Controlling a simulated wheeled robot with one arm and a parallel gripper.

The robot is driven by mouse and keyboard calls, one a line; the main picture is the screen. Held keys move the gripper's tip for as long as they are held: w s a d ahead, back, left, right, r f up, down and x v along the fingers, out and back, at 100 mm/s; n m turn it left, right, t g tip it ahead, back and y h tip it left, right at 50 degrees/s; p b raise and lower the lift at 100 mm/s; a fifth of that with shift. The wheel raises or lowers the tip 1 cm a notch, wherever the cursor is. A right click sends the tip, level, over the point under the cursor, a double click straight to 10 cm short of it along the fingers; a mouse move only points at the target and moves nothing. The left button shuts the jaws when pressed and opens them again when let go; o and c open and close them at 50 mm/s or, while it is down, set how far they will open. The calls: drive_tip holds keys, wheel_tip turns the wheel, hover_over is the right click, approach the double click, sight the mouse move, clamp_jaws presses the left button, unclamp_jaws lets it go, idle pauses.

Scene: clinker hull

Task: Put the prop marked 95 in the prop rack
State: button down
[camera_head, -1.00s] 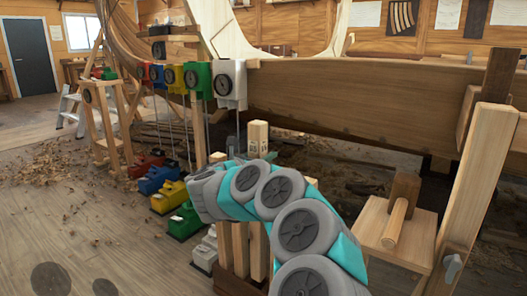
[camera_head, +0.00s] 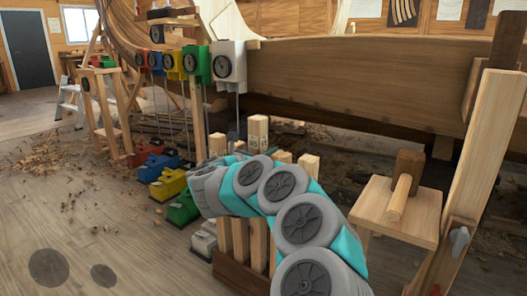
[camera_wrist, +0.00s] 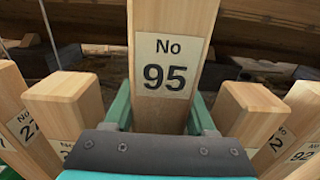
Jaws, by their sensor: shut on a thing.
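The prop marked 95 (camera_wrist: 166,72) is a squared pale timber with a white "No 95" label, upright in the middle of the wrist view. My gripper (camera_wrist: 161,112) is shut on it, with a green finger on either side. In the head view the top of this prop (camera_head: 258,131) stands above my arm and above the other timbers. The prop rack (camera_head: 236,276) shows as a dark brown base holding several upright pale props, partly behind my arm. The foot of the held prop is hidden, so I cannot tell how deep it sits.
In the wrist view, neighbouring props stand close at left (camera_wrist: 66,108) and right (camera_wrist: 250,110), with partly hidden labels. A wooden stand (camera_head: 398,212) and a leaning post (camera_head: 478,160) are at the right. The hull planking (camera_head: 350,80) runs behind. Floor at left is open.

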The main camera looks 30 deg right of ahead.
wheel_tip(320, 180, down, 8)
drive_tip(key=shift+r+b, duration=0.15)
drive_tip(key=shift+b, duration=0.25)
idle(0.7)
drive_tip(key=shift+f, duration=0.6)
idle(0.8)
drive_tip(key=shift+c, duration=0.7)
unclamp_jaws()
drive_tip(key=shift+f, duration=0.1)
drive_tip(key=shift+a, duration=0.1)
drive_tip(key=v, duration=0.7)
drive_tip(key=shift+s+a+p, duration=0.15)
drive_tip(key=shift+a+p, duration=0.15)
